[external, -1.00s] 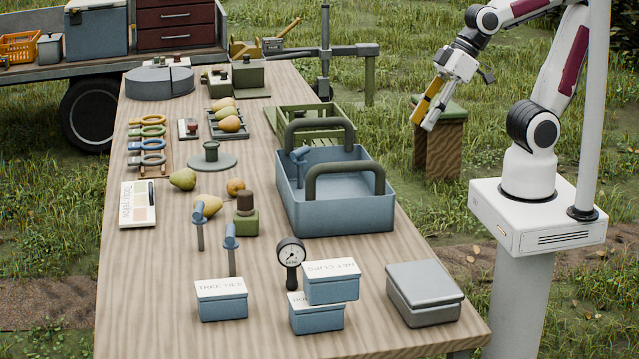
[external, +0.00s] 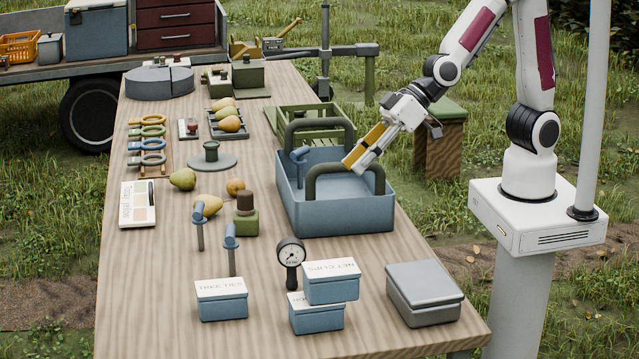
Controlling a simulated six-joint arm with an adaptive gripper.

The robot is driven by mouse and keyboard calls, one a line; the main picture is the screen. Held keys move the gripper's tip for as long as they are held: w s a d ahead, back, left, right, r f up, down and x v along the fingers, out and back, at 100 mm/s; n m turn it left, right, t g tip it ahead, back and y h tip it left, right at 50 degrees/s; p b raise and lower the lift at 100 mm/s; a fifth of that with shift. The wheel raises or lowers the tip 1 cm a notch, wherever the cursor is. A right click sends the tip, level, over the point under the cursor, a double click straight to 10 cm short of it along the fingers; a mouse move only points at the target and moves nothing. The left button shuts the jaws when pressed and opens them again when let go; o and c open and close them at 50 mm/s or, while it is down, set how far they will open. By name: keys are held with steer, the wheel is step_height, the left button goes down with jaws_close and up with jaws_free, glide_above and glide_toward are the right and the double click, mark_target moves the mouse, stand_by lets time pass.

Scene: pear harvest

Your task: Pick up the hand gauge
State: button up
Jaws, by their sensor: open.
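The hand gauge (external: 291,257) has a round white dial with a dark rim and a dark handle. It stands upright on the table, just behind the small blue boxes near the front. My gripper (external: 352,167) is open and empty, with yellow on one finger. In the picture it overlaps the right part of the blue tote, up and to the right of the gauge and well apart from it.
The blue tote (external: 335,219) with dark handles stands between my arm and the table's middle. A stacked blue box (external: 331,290) is close to the gauge's right. A grey lidded box (external: 424,292) is further right.

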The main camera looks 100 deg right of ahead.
steer(key=w+a+f+t+h, duration=0.1)
steer(key=w+a+f+t, duration=0.15)
steer(key=w+f, duration=0.4)
steer(key=h, duration=0.2)
glide_toward(291, 255)
steer(key=w+d+f, duration=0.1)
steer(key=d+f, duration=0.1)
steer(key=shift+a+f+t, duration=0.1)
steer(key=shift+f+t, duration=0.4)
steer(key=shift+t, duration=0.25)
steer(key=shift+x, duration=1.35)
steer(key=shift+x, duration=2.55)
steer(key=shift+w+a+r, duration=0.1)
steer(key=shift+r, duration=0.05)
